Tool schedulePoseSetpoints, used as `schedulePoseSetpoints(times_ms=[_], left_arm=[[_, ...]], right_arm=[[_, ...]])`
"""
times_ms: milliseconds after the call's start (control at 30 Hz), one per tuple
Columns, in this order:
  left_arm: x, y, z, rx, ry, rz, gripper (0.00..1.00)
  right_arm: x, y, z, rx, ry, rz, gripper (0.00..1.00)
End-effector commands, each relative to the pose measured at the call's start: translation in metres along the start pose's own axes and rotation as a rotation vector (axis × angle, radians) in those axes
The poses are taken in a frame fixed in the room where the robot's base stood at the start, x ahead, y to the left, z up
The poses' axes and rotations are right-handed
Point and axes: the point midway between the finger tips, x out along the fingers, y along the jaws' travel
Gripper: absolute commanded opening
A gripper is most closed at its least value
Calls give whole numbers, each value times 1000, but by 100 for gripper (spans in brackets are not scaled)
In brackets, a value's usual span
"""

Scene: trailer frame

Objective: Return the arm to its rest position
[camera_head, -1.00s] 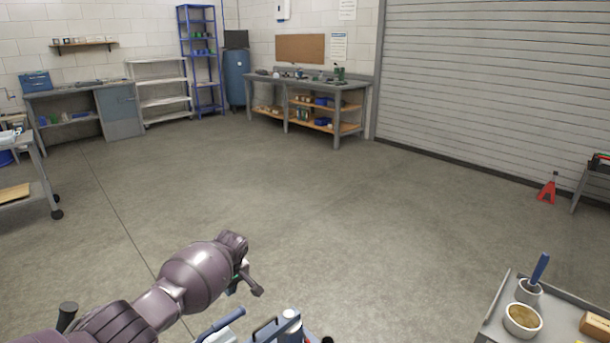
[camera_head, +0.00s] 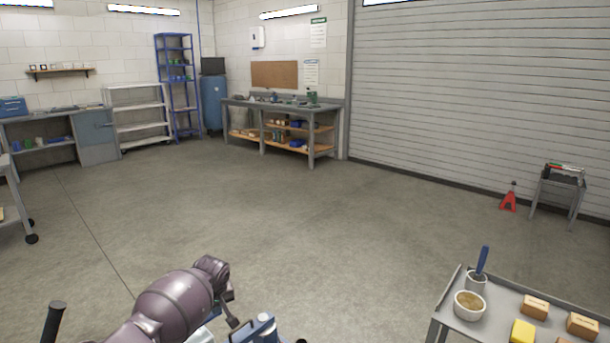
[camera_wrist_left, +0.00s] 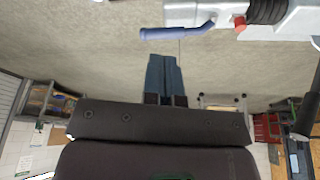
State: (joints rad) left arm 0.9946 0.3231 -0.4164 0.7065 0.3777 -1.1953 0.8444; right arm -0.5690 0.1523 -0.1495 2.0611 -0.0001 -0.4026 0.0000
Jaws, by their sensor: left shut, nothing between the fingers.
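My left arm comes in from the bottom left in the head view, purple-brown and bent over the floor. My left gripper (camera_head: 232,318) shows only in part at its end, low in the picture. In the left wrist view the gripper's two blue-grey fingers (camera_wrist_left: 165,76) lie side by side, shut and empty, over bare floor. My right gripper is in neither view.
A grey cart (camera_head: 505,304) at lower right carries a bowl (camera_head: 469,305), a cup with a blue-handled tool and several boxes. Blue and grey equipment (camera_head: 260,330) lies close to my left gripper. The concrete floor (camera_head: 270,215) ahead is open. Benches line the back.

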Motion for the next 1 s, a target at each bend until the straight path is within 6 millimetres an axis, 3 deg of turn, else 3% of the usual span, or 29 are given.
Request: schedulePoseSetpoints(times_ms=[200, 333, 433, 667, 1000], left_arm=[[-55, 64, -30, 260, 241, 205, 0], [-78, 88, -23, 409, 388, 313, 0], [-90, 96, -7, 510, 503, 388, 0], [-106, 80, 45, 652, 730, 493, 0], [-118, 10, 122, 693, 927, 515, 0]], right_arm=[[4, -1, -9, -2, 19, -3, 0], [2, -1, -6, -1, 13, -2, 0], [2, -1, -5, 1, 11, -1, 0], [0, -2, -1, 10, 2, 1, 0], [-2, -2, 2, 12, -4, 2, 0]])
